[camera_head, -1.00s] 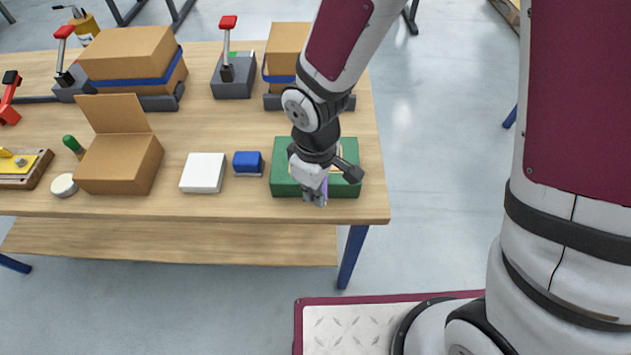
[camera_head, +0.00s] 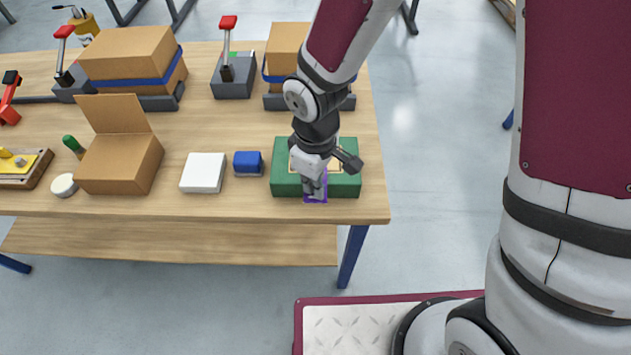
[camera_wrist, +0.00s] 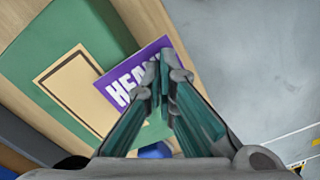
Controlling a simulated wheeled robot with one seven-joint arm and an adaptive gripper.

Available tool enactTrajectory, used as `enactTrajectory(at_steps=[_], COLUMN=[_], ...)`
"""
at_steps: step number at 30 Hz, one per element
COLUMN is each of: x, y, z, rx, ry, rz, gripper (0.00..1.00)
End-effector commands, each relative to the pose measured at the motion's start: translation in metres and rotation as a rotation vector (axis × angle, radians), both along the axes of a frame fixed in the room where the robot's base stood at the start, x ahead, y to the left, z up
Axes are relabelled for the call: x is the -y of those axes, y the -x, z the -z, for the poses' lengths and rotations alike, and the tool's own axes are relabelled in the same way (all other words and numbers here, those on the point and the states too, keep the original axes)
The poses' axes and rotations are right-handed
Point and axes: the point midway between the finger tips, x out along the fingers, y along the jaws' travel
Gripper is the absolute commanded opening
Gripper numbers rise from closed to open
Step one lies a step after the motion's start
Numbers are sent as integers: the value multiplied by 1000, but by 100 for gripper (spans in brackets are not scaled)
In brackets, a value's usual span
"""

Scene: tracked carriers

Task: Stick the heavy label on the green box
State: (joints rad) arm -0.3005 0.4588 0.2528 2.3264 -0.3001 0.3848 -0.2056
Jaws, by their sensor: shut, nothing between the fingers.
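The green box (camera_head: 284,185) lies on the table near its front right corner; its top also shows in the wrist view (camera_wrist: 75,50). A tan rectangle with a dark outline (camera_wrist: 80,90) marks its top. The purple heavy label (camera_wrist: 120,92), with white letters, overlaps a corner of that rectangle and reaches past the box's edge. In the head view the label (camera_head: 323,189) shows at the box's front side. My gripper (camera_head: 315,192) is shut and empty, its tips (camera_wrist: 166,72) over the label and hiding part of it. I cannot tell whether they touch.
A blue block (camera_head: 248,162), a white box (camera_head: 203,172) and an open cardboard box (camera_head: 115,168) stand to the left. Cardboard boxes (camera_head: 128,52) and a red-handled device (camera_head: 232,75) stand behind. The table's front edge (camera_head: 250,217) is close to the green box.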

Motion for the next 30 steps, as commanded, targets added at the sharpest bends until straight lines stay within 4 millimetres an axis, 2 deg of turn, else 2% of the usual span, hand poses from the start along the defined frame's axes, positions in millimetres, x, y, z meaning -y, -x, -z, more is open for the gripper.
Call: enactTrajectory(at_steps=[30], x=[1], y=[-20], z=[1], rx=[2], ry=[-1], rz=[2], gripper=[0])
